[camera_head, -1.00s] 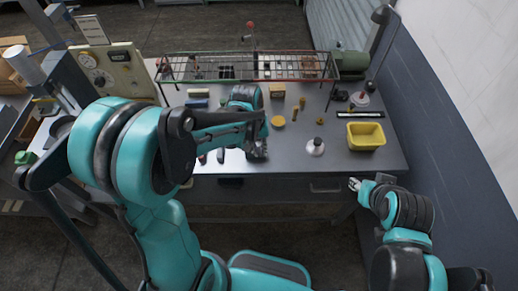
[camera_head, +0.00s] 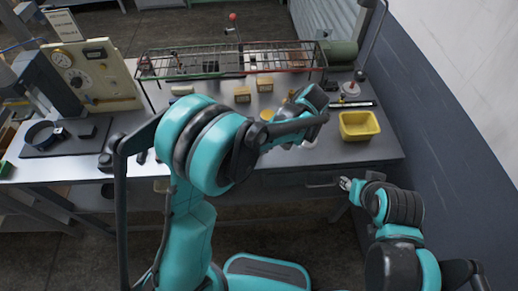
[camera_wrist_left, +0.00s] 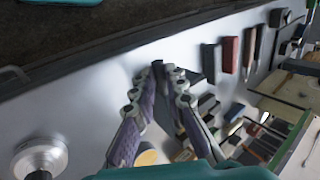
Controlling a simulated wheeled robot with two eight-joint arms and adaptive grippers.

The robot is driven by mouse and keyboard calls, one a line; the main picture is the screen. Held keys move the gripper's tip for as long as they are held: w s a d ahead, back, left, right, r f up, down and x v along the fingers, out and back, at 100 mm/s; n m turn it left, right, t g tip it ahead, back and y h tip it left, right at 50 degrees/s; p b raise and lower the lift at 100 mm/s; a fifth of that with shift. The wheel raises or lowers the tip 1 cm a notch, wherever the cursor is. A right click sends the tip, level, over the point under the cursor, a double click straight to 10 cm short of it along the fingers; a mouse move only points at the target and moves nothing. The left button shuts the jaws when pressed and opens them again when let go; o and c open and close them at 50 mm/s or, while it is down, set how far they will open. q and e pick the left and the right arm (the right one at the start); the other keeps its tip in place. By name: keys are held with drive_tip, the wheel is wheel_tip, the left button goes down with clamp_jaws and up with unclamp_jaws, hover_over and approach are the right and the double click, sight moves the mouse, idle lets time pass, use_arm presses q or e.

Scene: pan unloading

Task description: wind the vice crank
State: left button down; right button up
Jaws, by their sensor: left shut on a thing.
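I cannot make out a vice or its crank for certain in either view. My left gripper (camera_wrist_left: 165,100) shows in the left wrist view, its two purple-sided fingers closed in on a dark, narrow thing (camera_wrist_left: 158,72) at their tips; its shape is blurred. In the head view the left gripper is mostly hidden behind my forearm, over the right half of the workbench (camera_head: 225,178). My right gripper (camera_head: 345,184) is held low in front of the bench's right end, and its fingers are too small to judge.
A yellow bin (camera_head: 359,126) stands at the bench's right end. A wire rack (camera_head: 230,62) spans the back, with a green machine (camera_head: 340,52) beside it. A white round piece (camera_wrist_left: 40,155) lies near my left gripper. Several blocks and tools, including a red block (camera_wrist_left: 230,54), lie on the bench.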

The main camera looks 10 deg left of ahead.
use_arm(q)
drive_tip(key=shift+d+f+y, duration=0.15)
drive_tip(key=shift+f+y, duration=0.1)
drive_tip(key=shift+y, duration=0.15)
drive_tip(key=shift+b, duration=0.3)
drive_tip(key=c, duration=1.6)
unclamp_jaws()
drive_tip(key=shift+o, duration=0.2)
drive_tip(key=v, duration=0.7)
drive_tip(key=shift+w+r, duration=0.2)
